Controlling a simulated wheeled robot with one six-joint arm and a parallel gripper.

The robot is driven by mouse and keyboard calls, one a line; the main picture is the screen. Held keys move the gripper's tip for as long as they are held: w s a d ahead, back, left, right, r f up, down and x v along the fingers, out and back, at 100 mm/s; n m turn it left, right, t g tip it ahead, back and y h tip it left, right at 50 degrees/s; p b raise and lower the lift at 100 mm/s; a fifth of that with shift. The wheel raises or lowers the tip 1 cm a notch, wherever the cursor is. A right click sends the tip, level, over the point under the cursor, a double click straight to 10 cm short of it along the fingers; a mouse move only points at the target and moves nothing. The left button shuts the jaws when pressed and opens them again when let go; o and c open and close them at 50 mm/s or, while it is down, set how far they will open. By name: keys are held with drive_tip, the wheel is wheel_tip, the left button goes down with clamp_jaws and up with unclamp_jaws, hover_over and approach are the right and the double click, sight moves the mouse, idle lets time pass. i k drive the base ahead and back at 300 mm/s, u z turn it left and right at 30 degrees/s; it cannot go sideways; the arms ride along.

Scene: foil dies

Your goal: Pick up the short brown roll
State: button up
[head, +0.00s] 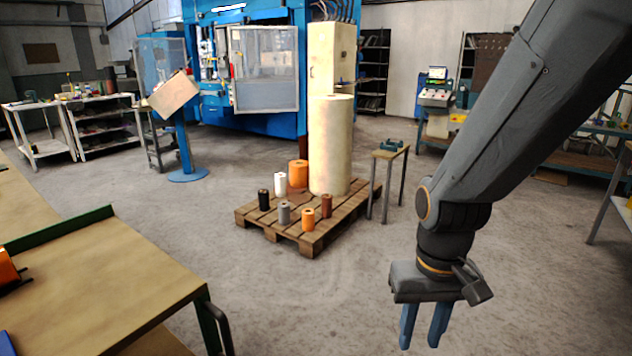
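The short brown roll (327,206) stands upright near the right front part of a wooden pallet (312,240) on the floor. It is a small dark brown cylinder, just right of and behind a small orange roll (308,219). My gripper (421,338) hangs in the right foreground, pointing down. Its two blue fingers are apart with nothing between them, so it is open and empty. It is well clear of the brown roll, to its right and much nearer to the camera.
The pallet also holds a tall cream roll (330,145), a wider orange roll (298,174), and white (280,184), black (264,200) and grey (284,213) rolls. A small stand (390,153) is right of the pallet. A wooden table (95,290) fills the lower left. Floor between is clear.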

sight(327, 199)
drive_tip(key=z, duration=0.15)
drive_tip(key=i, duration=2.05)
drive_tip(key=u, duration=0.15)
drive_tip(key=i, duration=2.55)
drive_tip(key=u, duration=0.3)
